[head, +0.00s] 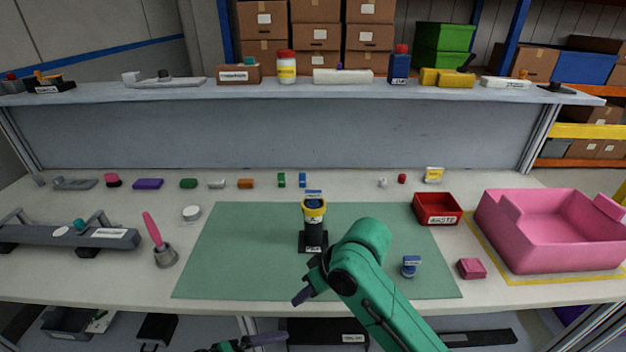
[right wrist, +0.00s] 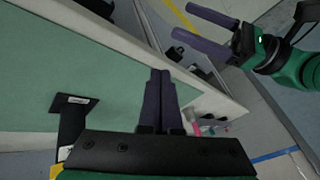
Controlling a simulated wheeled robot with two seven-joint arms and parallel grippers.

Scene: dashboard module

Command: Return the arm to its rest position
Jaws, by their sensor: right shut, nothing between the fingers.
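My right arm reaches in from the lower right in the head view. Its gripper (head: 303,289) is over the front part of the green mat (head: 235,255), below and left of the black stand. In the right wrist view its two purple fingers (right wrist: 160,75) lie together with nothing between them. My left gripper (head: 262,340) shows only partly at the bottom edge of the head view. In the right wrist view the left gripper (right wrist: 183,21) has its fingers apart and empty, beyond the table's front edge.
A black stand (head: 313,241) with a yellow ring rises from the mat's middle. A red bin (head: 437,210), a pink block (head: 471,268) and a pink crate (head: 545,245) are further right. The mat's left part is clear.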

